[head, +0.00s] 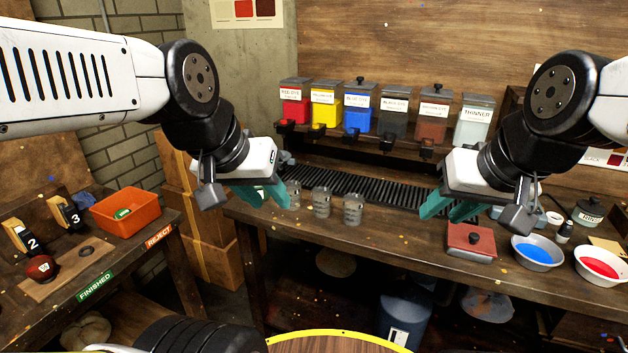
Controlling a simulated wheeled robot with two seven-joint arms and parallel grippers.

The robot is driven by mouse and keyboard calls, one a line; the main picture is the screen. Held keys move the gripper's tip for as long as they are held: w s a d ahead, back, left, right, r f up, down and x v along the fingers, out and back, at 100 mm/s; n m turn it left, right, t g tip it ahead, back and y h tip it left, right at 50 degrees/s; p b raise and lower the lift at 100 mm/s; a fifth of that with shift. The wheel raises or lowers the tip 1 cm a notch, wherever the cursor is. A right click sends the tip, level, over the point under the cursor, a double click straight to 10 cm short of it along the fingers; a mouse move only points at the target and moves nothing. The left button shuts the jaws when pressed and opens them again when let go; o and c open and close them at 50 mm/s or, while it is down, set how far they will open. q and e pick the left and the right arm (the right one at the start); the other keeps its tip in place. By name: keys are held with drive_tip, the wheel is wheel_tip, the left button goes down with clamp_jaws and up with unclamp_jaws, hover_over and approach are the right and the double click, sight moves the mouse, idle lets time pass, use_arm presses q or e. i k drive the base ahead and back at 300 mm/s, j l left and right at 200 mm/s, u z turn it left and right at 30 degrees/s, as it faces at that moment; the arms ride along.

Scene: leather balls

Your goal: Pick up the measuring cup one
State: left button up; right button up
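Three clear measuring cups stand upright in a row on the wooden workbench: a left cup (295,196), a middle cup (321,202) and a right cup (353,209). Their markings are too small to read, so I cannot tell which is number one. My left gripper (264,196) has teal fingers spread apart, just left of the left cup; whether it touches the cup is unclear. My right gripper (448,211) is also open and empty, well to the right of the cups, above the bench.
Dye dispensers (357,105) line a shelf behind a black ribbed mat (370,186). A red-brown lidded box (470,241), a blue-filled bowl (537,252) and a red-filled bowl (600,265) stand right. An orange bin (127,210) sits on the left table. Bench around the right cup is clear.

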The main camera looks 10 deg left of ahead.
sight(293, 187)
drive_tip(key=z, duration=0.45)
drive_tip(key=j+z, duration=0.35)
drive_tip(key=k+j+z, duration=0.1)
drive_tip(key=j+z, duration=0.15)
drive_tip(key=z, duration=0.15)
drive_tip(key=k+j+z, duration=0.15)
drive_tip(key=z, duration=0.2)
drive_tip(key=j, duration=0.5)
drive_tip(key=k+j, duration=0.15)
drive_tip(key=j, duration=0.35)
drive_tip(key=i+j, duration=0.15)
drive_tip(key=j, duration=0.1)
